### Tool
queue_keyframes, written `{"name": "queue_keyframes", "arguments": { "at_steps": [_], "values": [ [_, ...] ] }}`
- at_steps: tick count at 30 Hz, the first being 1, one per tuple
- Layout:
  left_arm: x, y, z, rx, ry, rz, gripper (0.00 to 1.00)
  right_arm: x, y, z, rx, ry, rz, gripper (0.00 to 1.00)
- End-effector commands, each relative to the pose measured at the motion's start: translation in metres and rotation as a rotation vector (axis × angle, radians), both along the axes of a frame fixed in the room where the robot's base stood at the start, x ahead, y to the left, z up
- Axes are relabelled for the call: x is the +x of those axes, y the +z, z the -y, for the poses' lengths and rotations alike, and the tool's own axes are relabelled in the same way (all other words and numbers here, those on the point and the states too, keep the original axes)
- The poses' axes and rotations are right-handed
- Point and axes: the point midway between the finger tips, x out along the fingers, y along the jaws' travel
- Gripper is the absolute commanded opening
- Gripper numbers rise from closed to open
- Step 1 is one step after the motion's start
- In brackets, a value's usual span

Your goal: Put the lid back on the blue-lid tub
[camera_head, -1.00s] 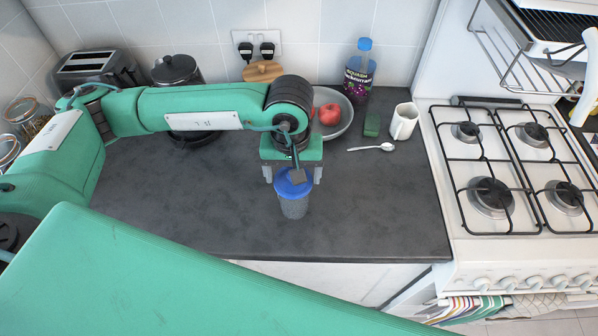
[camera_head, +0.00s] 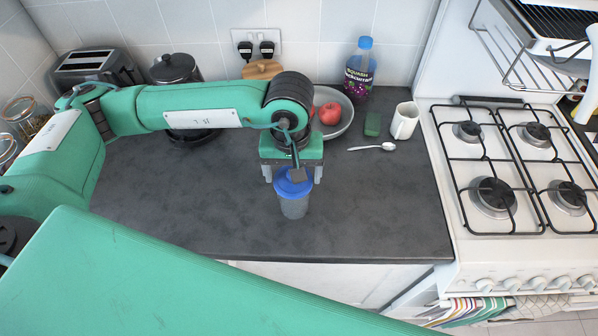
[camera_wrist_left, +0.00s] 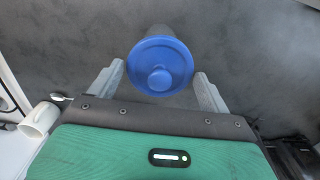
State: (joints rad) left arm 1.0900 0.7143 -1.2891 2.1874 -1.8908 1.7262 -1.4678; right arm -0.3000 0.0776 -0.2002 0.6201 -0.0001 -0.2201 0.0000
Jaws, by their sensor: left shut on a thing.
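The blue lid (camera_head: 291,188) with its round knob is between the fingers of my left gripper (camera_head: 294,177), which is shut on it. The grey, see-through tub (camera_head: 294,208) stands upright on the counter directly under the lid. I cannot tell whether the lid is seated on the rim or just above it. In the left wrist view the lid (camera_wrist_left: 160,78) faces the camera, level and centred between the fingers, and hides most of the tub (camera_wrist_left: 160,35). My right gripper is not in view.
A grey bowl with a red apple (camera_head: 330,114), a bottle (camera_head: 359,72), a green sponge (camera_head: 372,124), a spoon (camera_head: 373,147) and a white mug (camera_head: 404,121) stand behind and right. The hob (camera_head: 520,170) is farther right. The dark counter (camera_head: 390,210) around the tub is clear.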

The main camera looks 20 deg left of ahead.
Motion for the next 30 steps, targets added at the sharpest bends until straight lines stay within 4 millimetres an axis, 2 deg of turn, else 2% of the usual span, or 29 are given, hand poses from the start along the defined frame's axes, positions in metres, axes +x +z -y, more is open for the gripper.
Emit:
{"name": "queue_keyframes", "arguments": {
  "at_steps": [14,15,18,30],
  "values": [
    [0.0001,0.0001,0.0,0.0,0.0,0.001,0.59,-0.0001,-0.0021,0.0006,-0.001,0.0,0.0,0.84],
    [0.0001,0.0001,0.0,0.0,0.0,0.001,0.83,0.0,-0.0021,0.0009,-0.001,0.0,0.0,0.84],
    [0.0001,0.0001,0.0,0.0,0.0,0.001,1.0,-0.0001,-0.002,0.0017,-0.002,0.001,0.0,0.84],
    [0.0003,0.0022,-0.0001,0.0,0.0,0.001,1.0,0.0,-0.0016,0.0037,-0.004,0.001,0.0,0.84]
  ]
}}
